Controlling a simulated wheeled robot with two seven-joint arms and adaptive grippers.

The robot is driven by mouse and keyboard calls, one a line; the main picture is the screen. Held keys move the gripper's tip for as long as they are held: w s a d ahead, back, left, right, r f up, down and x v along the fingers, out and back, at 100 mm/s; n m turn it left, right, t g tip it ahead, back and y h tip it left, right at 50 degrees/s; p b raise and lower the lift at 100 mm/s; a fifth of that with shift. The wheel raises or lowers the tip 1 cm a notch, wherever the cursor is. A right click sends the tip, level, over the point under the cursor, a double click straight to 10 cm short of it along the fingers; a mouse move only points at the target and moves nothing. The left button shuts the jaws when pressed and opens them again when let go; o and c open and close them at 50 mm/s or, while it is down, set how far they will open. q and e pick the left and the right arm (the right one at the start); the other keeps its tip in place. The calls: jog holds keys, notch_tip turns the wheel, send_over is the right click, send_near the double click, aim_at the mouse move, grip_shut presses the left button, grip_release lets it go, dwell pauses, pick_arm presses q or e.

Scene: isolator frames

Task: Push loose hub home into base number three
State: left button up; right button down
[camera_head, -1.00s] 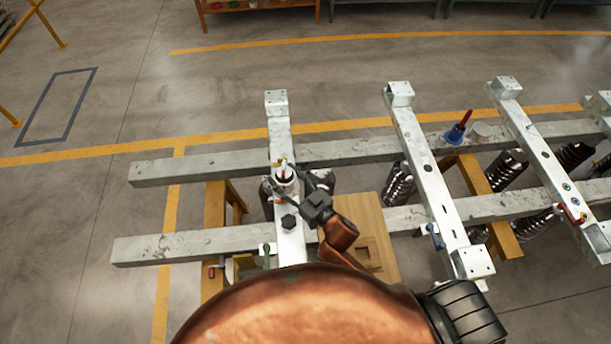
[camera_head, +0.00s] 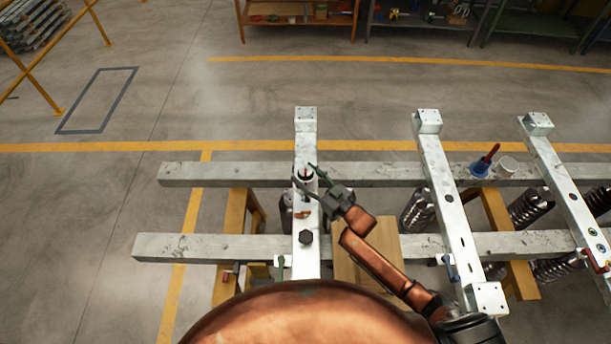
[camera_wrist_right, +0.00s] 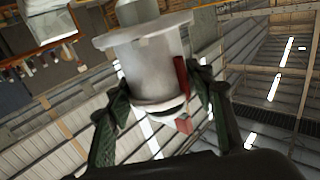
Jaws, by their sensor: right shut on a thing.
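A white flanged cylinder, which looks like the hub (camera_wrist_right: 150,62), sits between the fingers of my right gripper (camera_wrist_right: 157,88) in the right wrist view. A red strip shows along its right side. In the head view the right gripper (camera_head: 305,177) is at the far half of the leftmost pale cross beam (camera_head: 306,262), with its fingers around the white hub (camera_head: 303,172). The fingers are shut on it. The base under it is hidden, and I cannot tell how deep the hub sits or read any base number. My left gripper is out of view.
A blue part with a red handle (camera_head: 481,166) and a white cup (camera_head: 507,167) stand further right. A wooden board (camera_head: 352,268) is below my right arm.

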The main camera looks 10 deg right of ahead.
jog(key=shift+r, duration=0.4)
jog(key=shift+f+b, duration=1.75)
jog(key=shift+f, duration=1.2)
jog(key=shift+p, duration=0.55)
jog(key=shift+f+b, duration=1)
jog(key=shift+f, duration=0.6)
